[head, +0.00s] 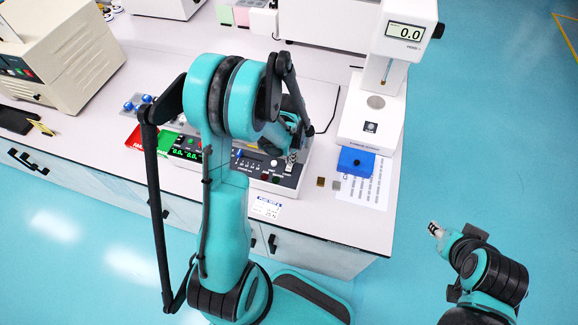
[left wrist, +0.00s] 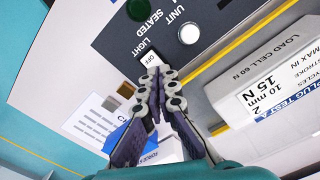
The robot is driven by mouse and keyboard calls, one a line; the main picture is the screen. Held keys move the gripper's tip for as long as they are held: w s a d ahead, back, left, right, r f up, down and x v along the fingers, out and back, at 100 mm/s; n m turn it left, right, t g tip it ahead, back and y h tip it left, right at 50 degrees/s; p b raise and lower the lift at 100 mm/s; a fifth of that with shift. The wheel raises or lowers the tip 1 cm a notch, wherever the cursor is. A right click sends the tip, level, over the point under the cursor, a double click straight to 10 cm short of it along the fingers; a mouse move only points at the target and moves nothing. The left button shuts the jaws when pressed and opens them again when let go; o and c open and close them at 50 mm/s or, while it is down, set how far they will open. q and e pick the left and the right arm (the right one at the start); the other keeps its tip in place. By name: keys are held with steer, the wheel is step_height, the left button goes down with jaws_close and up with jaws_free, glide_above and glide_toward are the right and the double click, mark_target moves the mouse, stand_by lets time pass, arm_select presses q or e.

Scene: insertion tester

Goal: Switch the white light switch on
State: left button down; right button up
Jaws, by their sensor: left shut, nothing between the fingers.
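The white light switch (left wrist: 150,58) shows in the left wrist view as a small white square marked OFF, beside the word LIGHT on the dark panel (left wrist: 183,60). Its lower part is covered by my fingertips. My left gripper (left wrist: 156,84) is shut and empty, its tips right at the switch; I cannot tell whether they touch it. In the head view my left gripper (head: 291,160) points down over the right end of the tester panel (head: 246,165), and I cannot make out the switch there. My right gripper (head: 435,230) hangs over the floor, away from the table; its jaws are too small to judge.
A round white lamp (left wrist: 189,34) and a dark green button (left wrist: 137,9) sit on the panel near the switch. A blue block (head: 355,161) rests right of the tester, with a white test stand (head: 372,118) behind it. Two small blocks lie on the bench (head: 330,215).

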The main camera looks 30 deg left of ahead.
arm_select(q)
steer(key=shift+f+b, duration=0.35)
steer(key=shift+f, duration=0.05)
steer(key=shift+r+p, duration=2.35)
steer(key=shift+r, duration=1.2)
steer(key=shift+d+r+b, duration=0.15)
steer(key=shift+b, duration=0.15)
steer(key=s+d+r+n+t+b, duration=0.3)
steer(key=s+d+t+b, duration=0.4)
steer(key=s+d+b, duration=0.3)
steer(key=shift+s+d+r+b, duration=0.15)
steer(key=shift+s+r+b, duration=0.4)
steer(key=shift+b, duration=0.95)
